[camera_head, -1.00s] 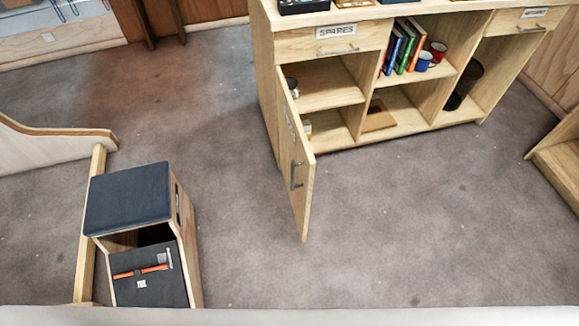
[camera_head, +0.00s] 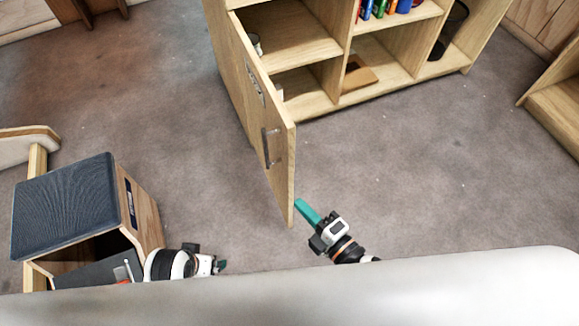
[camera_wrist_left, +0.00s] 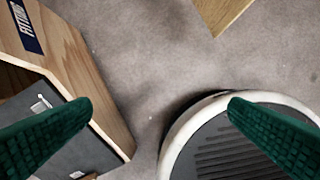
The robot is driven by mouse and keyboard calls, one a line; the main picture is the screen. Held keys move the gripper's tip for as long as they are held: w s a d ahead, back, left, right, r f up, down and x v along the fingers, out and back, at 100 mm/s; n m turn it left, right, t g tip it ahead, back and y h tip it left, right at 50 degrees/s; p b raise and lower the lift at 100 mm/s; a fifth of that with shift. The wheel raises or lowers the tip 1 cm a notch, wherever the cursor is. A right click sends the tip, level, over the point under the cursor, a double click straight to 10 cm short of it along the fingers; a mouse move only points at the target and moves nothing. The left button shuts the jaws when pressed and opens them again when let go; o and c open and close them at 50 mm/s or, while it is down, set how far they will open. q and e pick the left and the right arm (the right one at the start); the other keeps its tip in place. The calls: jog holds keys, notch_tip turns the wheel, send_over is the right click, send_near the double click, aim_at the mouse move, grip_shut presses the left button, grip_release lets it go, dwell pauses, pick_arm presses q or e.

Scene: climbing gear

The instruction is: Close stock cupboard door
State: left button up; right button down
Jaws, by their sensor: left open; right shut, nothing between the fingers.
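The stock cupboard door (camera_head: 262,120) is a wooden panel standing open toward me, hinged at the cupboard's left side. A metal bar handle (camera_head: 268,148) is on its left-facing side. The cupboard (camera_head: 400,88) behind it shows open shelves. My right gripper (camera_head: 306,210) has teal fingers, shut and empty, just right of the door's lower free corner; I cannot tell whether it touches. My left gripper (camera_head: 221,266) is low in the head view, left of the door and apart from it. In the left wrist view its green fingers (camera_wrist_left: 150,118) are spread with nothing between them.
A wooden box unit with a dark padded top (camera_head: 65,205) stands at the left, close to my left arm. It also shows in the left wrist view (camera_wrist_left: 75,65). A wooden bench-like piece (camera_head: 555,110) is at the right. Carpet between is clear.

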aim_at(289, 169)
pick_arm(q)
jog(key=shift+w+r, duration=0.15)
jog(key=shift+w, duration=0.15)
pick_arm(e)
jog(key=shift+n+y, duration=0.5)
jog(key=shift+n, duration=0.3)
jog(key=shift+w+a+r, duration=0.35)
jog(key=shift+w+a, duration=0.1)
jog(key=shift+w, duration=1.1)
jog(key=shift+w+a+r, duration=0.4)
jog(key=shift+w+a, duration=0.1)
jog(key=shift+w, duration=1.1)
jog(key=shift+w+a+r, duration=0.35)
jog(key=shift+w+a, duration=0.1)
jog(key=shift+w, duration=1.1)
jog(key=shift+d, duration=0.1)
